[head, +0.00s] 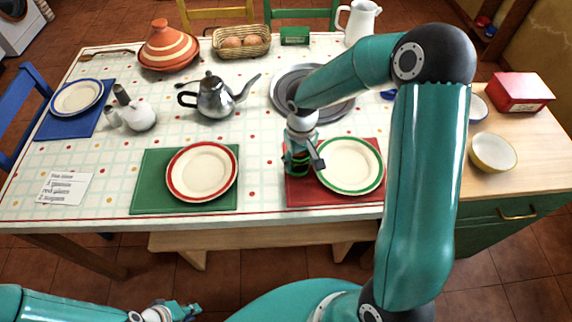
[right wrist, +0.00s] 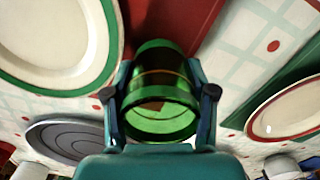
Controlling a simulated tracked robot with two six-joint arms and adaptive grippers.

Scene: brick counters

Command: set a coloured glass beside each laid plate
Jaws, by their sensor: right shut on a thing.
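My right gripper (head: 299,160) is shut on a green see-through glass (right wrist: 162,95). It holds the glass over the left part of the red mat (head: 300,195), left of the green-rimmed plate (head: 350,165). I cannot tell whether the glass touches the mat. The red-rimmed plate (head: 202,172) lies on a green mat (head: 147,185). A blue-rimmed plate (head: 77,97) lies on a blue mat (head: 60,127) at the far left. In the right wrist view, the green-rimmed plate (right wrist: 60,40) is at left and the red-rimmed plate (right wrist: 290,108) at right. My left gripper (head: 184,309) is low, off the table; its fingers are unclear.
A metal teapot (head: 215,98), white cruets (head: 138,115) and a card (head: 66,187) stand or lie on the table. A grey round tray (head: 283,88), tagine (head: 168,48), egg basket (head: 240,42) and white jug (head: 360,20) are behind. A counter (head: 510,135) with a yellow bowl (head: 493,152) is right.

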